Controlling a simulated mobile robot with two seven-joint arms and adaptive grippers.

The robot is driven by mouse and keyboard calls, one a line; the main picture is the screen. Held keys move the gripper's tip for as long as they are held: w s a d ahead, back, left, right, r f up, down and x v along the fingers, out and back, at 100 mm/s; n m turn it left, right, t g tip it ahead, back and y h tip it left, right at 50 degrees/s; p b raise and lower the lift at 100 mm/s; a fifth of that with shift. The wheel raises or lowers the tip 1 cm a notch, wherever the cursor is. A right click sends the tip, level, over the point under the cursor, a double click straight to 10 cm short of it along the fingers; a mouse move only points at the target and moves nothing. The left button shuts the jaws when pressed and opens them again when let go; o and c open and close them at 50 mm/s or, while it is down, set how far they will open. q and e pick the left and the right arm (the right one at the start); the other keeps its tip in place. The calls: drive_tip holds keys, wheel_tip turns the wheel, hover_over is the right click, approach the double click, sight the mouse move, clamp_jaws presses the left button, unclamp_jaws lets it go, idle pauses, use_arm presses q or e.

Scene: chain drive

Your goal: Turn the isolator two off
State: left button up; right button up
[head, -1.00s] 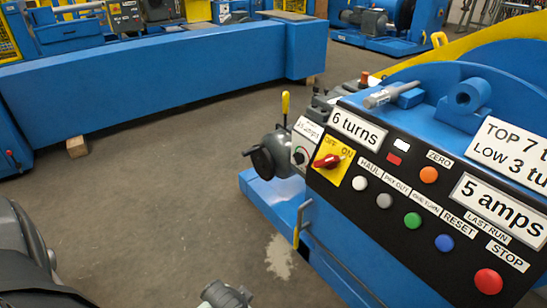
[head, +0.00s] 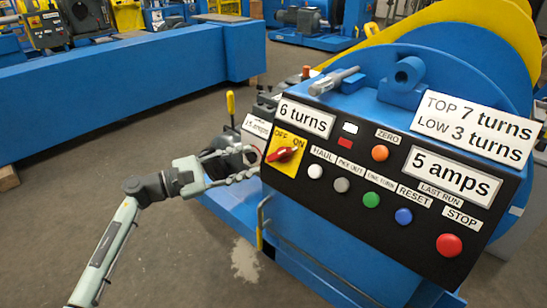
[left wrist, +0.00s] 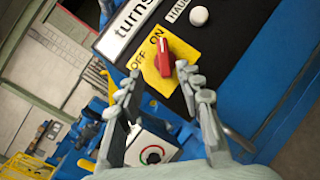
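A red rotary switch (head: 285,154) sits on a yellow OFF/ON plate (head: 275,138) at the left end of the black control panel. No number shows on it. In the left wrist view its red handle (left wrist: 164,56) has one end by the word ON. My left gripper (head: 247,160) is just left of the plate in the head view. In the left wrist view it (left wrist: 157,76) is open, its fingers spread toward the switch with nothing between the tips. Whether a finger touches the panel I cannot tell. My right gripper is in neither view.
The panel carries several push buttons, including a green one (head: 371,200) and a red STOP button (head: 449,245). A grey unit with a white dial plate (left wrist: 151,150) shows between the finger bases in the left wrist view. Open floor (head: 130,160) lies left of the machine.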

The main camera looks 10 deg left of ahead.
sight(275, 155)
use_arm(q)
drive_tip(key=shift+m, duration=0.3)
drive_tip(key=p+x, duration=0.1)
drive_tip(key=x, duration=0.6)
drive_tip(key=shift+d+f, duration=0.15)
drive_tip(key=shift+d, duration=0.3)
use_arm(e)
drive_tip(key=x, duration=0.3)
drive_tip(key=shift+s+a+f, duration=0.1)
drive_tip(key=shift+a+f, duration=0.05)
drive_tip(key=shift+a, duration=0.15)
use_arm(q)
clamp_jaws()
